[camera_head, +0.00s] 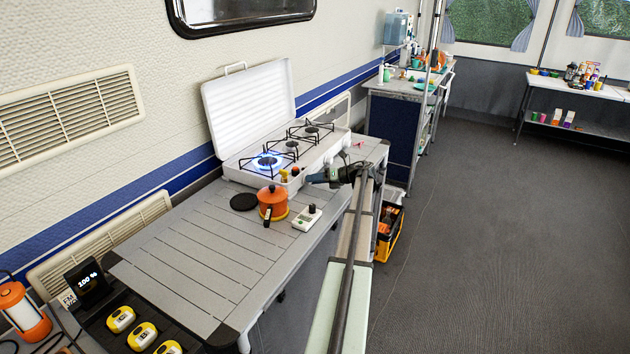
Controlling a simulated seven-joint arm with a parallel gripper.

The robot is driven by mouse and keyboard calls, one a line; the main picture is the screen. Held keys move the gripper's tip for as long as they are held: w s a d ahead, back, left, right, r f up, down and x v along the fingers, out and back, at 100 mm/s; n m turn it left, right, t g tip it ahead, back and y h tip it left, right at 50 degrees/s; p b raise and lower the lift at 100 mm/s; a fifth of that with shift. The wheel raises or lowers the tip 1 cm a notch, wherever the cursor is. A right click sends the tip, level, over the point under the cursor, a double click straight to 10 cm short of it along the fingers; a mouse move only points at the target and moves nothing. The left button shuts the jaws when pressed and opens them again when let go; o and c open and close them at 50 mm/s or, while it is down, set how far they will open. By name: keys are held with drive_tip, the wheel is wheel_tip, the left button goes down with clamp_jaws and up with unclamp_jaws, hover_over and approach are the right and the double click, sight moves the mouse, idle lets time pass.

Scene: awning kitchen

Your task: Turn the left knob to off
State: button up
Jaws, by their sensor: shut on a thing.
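The white camping stove (235,174) stands on the far end of the grey slatted table with its lid raised. A blue flame (267,161) burns on its left burner; no flame shows on the other burners.
An orange pot (272,201), a black round pad (244,202) and a small white device (307,217) lie close in front of the stove. The near table top (190,265) is clear. A yellow-black crate (389,235) stands on the floor at right.

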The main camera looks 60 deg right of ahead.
drive_tip(key=shift+d+f+m+y, duration=0.1)
drive_tip(key=shift+m+y, duration=0.5)
drive_tip(key=shift+m, duration=0.4)
drive_tip(key=o, duration=1)
drive_tip(key=shift+o, duration=0.2)
drive_tip(key=v, duration=1.3)
drive_tip(key=shift+s+f, duration=0.1)
drive_tip(key=shift+s, duration=0.35)
